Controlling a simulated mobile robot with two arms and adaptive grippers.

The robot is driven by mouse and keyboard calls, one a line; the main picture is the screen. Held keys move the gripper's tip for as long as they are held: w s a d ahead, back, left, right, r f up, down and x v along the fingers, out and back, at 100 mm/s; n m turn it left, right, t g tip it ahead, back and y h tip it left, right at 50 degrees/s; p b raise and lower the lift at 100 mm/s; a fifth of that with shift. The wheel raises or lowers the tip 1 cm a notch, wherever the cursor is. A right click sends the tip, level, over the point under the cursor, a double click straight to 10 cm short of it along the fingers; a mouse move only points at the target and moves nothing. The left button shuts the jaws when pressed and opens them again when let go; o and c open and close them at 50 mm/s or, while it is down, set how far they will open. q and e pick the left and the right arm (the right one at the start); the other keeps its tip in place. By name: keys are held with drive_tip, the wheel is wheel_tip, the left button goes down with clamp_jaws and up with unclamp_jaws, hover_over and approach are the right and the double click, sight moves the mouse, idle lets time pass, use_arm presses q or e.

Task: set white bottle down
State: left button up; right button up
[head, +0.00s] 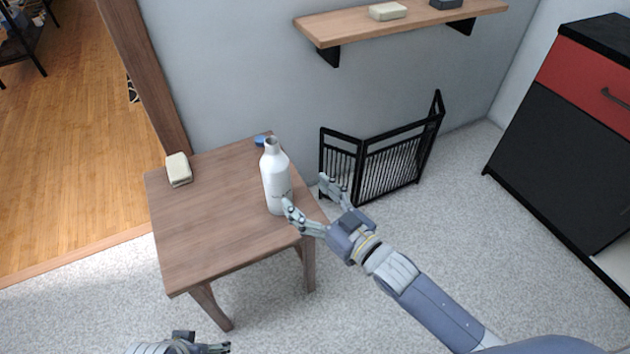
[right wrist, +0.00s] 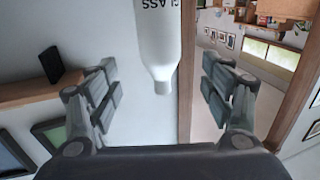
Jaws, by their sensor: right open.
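The white bottle (head: 275,178) stands upright on the right part of the small wooden table (head: 205,225). My right gripper (head: 306,195) is open just right of the bottle, its fingers spread and pointing up and left. In the right wrist view the bottle (right wrist: 157,45) appears upside down between and beyond the open fingers (right wrist: 160,98), with clear gaps on both sides. My left gripper (head: 220,348) shows only in part at the bottom edge, and its jaw state is unclear.
A cream block (head: 179,169) sits at the table's left back corner, and a small blue item (head: 261,140) lies behind the bottle. A black folding screen (head: 385,160) stands on the floor behind my right gripper. A wall shelf (head: 400,22) and a red-and-black cabinet (head: 580,120) are farther off.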

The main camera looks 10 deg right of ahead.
drive_tip(key=s+d+f+m+g+h, duration=0.4)
drive_tip(key=s+d+f+g+h, duration=0.5)
drive_tip(key=s+f, duration=0.5)
drive_tip(key=s+d+f+g, duration=0.1)
drive_tip(key=s+d, duration=0.1)
drive_tip(key=s, duration=0.2)
drive_tip(key=s+d+f+g, duration=0.1)
drive_tip(key=s+d+f, duration=0.1)
drive_tip(key=s, duration=0.3)
drive_tip(key=shift+s+d+f+m+g+h, duration=0.2)
drive_tip(key=shift+d+f+m+g+h, duration=0.1)
drive_tip(key=shift+d+g, duration=0.15)
use_arm(q)
drive_tip(key=shift+f, duration=0.15)
